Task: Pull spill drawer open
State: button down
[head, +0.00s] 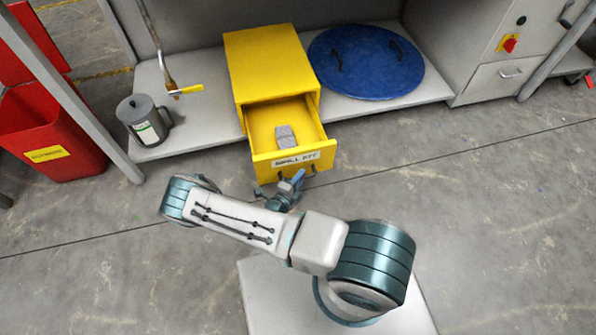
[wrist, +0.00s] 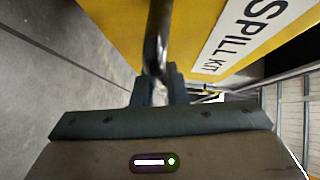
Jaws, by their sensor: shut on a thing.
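The yellow spill drawer (head: 293,160), labelled as a spill kit on its front, stands pulled out of its yellow cabinet (head: 266,66). A grey block-like object (head: 286,137) lies inside it. My gripper (head: 290,187) is at the drawer front, just below the label. In the wrist view, the jaws (wrist: 157,86) are shut on the dark metal bar handle (wrist: 157,40), with the yellow drawer front (wrist: 110,20) and its label (wrist: 245,35) beyond. Part of the handle is hidden by the jaws.
A blue round lid (head: 366,62) lies right of the cabinet. A grey jug (head: 143,120) and a yellow-handled tap (head: 187,90) are to its left. A red bin (head: 50,135) stands at far left. Grey floor (head: 450,190) is clear on the right.

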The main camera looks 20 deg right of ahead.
jog(key=shift+s, duration=1.1)
jog(key=c, duration=1.5)
grip_release()
jog(key=shift+o, duration=0.2)
